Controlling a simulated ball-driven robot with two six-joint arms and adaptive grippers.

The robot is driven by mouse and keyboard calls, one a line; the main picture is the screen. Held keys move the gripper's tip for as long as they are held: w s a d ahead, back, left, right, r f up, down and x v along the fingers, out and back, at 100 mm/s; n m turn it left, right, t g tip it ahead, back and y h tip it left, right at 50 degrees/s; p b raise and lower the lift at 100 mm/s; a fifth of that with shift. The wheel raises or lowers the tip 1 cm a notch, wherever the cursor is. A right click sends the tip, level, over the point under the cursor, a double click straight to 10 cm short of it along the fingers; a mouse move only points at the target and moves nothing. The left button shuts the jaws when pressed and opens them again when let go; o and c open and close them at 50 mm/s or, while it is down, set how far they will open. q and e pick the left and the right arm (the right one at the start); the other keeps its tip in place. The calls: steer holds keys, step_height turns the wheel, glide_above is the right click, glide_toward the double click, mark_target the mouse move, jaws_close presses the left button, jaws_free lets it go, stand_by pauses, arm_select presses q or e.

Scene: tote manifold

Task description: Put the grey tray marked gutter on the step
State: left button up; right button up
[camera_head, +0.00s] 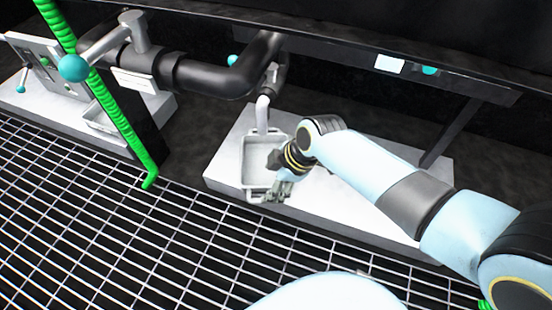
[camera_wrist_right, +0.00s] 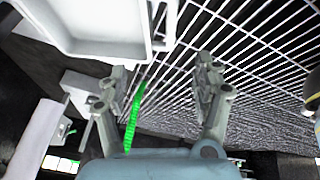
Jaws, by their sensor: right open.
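A light grey tray (camera_head: 250,168) sits on a white block (camera_head: 222,168) below a grey spout, at the middle of the head view. Its handle-like rim is at the front edge. No marking is readable on it. My right gripper (camera_head: 283,189) is at the tray's front right corner, partly over it. In the right wrist view my right gripper (camera_wrist_right: 162,72) is open with nothing between its fingers, and a pale tray (camera_wrist_right: 112,40) shows beyond and above them. I cannot tell whether the fingers touch it. My left gripper is not in view.
A second grey tray (camera_head: 103,122) lies on the left white block (camera_head: 158,108). A green ribbed hose (camera_head: 115,108) hangs between the blocks. Black pipes (camera_head: 215,78) run above. Open metal grating (camera_head: 95,215) covers the front left floor.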

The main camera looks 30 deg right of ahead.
steer(key=s+d+r+m+t+h, duration=0.1)
steer(key=s+d+r+m+t, duration=0.1)
steer(key=s+r+m, duration=0.3)
steer(key=s+d+r+m+t+h, duration=0.1)
steer(key=s+d+r+m, duration=0.3)
steer(key=s+r, duration=0.7)
steer(key=r+m, duration=0.1)
steer(key=m, duration=0.1)
steer(key=shift+s+d+r+m+t+h+p, duration=0.15)
steer(key=shift+s+r+m+t+h+p, duration=0.15)
steer(key=shift+t+h+p, duration=0.1)
